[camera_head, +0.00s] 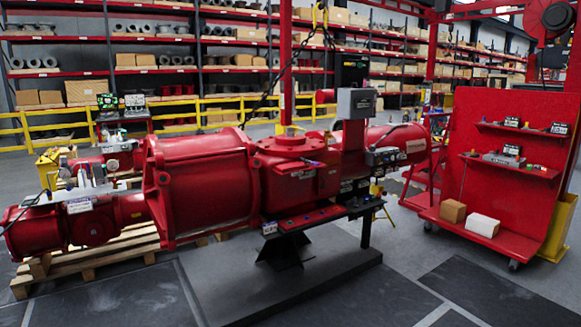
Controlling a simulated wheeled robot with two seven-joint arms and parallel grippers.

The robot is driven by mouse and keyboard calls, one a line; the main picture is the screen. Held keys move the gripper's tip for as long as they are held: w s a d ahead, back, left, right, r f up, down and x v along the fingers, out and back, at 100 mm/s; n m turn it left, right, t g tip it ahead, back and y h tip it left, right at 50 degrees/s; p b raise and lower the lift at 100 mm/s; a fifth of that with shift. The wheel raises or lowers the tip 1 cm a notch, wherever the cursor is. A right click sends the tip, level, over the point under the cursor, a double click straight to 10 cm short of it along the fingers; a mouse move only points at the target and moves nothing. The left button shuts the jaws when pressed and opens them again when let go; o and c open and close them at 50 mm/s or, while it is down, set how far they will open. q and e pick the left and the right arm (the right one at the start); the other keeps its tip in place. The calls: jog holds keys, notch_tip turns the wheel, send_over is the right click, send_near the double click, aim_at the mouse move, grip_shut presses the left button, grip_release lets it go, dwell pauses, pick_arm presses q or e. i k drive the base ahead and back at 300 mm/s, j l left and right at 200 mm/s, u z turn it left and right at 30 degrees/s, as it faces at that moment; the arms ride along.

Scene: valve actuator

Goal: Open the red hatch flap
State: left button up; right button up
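The large red valve actuator (205,185) lies horizontally on a black stand in the middle of the view. On its central red housing (290,170), a red plate-like part (308,180) with a small light label faces the front right. This may be the hatch flap, but I cannot tell for sure, nor whether it is open or shut. A small blue and pink item (310,162) sits at its upper edge. Neither of my grippers shows in the head view.
A dark plinth (275,285) carries the stand, with open floor in front. A narrow shelf (300,217) with small items juts out below the housing. A red wheeled rack (510,130) with boxes stands right. A wooden pallet (105,262) and smaller red actuator are at left.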

aim_at(282, 167)
jog(key=i, duration=1.1)
jog(key=i+u, duration=0.15)
jog(key=i, duration=0.95)
jog(key=i+l, duration=0.15)
jog(key=i, duration=0.9)
jog(key=i+u, duration=0.25)
jog(key=i, duration=0.15)
jog(key=i+l+u, duration=0.25)
jog(key=i, duration=0.2)
jog(key=i+l+u, duration=0.3)
jog(key=i+j, duration=0.1)
